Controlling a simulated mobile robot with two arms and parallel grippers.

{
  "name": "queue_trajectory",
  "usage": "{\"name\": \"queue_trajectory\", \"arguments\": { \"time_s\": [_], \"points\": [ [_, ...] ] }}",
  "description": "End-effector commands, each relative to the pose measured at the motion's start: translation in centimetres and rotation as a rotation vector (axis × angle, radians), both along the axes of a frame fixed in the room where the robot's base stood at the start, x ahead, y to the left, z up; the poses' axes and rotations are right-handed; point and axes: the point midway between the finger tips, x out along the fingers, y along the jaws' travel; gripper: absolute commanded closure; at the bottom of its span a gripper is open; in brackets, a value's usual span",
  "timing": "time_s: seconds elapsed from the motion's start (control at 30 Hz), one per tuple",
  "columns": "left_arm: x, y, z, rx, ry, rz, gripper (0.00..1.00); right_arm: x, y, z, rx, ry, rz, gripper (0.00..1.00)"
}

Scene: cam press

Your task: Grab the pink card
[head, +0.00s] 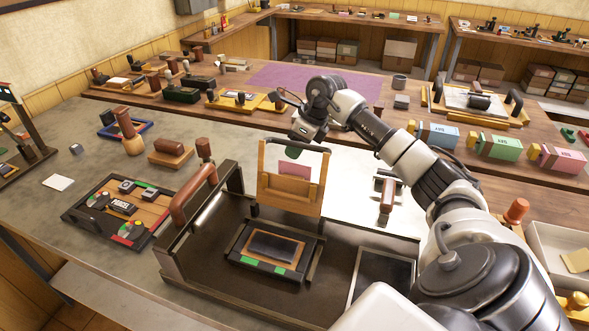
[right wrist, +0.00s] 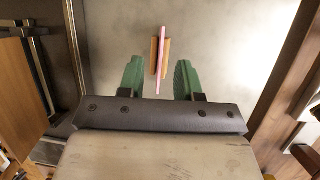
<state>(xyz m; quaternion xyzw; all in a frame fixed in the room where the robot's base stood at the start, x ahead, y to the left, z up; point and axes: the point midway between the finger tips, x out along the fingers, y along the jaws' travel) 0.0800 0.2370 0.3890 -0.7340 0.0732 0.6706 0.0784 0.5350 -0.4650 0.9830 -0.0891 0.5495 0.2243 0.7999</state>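The pink card (head: 295,170) stands in the upright wooden frame (head: 276,195) of the press, its lower part hidden behind a wooden ledge. In the right wrist view the pink card (right wrist: 162,45) shows edge-on as a thin strip between two small wooden pieces (right wrist: 154,57). My right gripper (head: 312,142) is just above the frame in the head view. In the right wrist view its green fingers (right wrist: 159,68) are spread, one on each side of the card's line, with gaps to both sides. It holds nothing. My left gripper is not in view.
The dark press tray (head: 205,265) has a brown handle (head: 192,193) at its left. A control panel (head: 118,212) lies further left. Coloured boxes (head: 495,147) stand at the right. A metal sheet (head: 345,200) lies behind the frame.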

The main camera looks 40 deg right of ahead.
Motion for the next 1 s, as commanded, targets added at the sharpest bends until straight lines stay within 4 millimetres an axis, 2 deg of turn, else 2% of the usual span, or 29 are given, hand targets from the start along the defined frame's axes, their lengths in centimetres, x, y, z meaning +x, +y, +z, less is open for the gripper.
{"name": "queue_trajectory", "arguments": {
  "time_s": [0.13,0.3,1.0],
  "points": [
    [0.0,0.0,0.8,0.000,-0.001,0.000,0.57,0.6,0.5,-2.2,0.005,0.003,0.001,0.66],
    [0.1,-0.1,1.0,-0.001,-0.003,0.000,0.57,1.1,0.8,-3.6,0.003,0.001,0.001,0.66],
    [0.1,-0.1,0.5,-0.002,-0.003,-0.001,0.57,1.1,0.8,-4.2,0.001,0.000,0.000,0.66]
  ]
}}
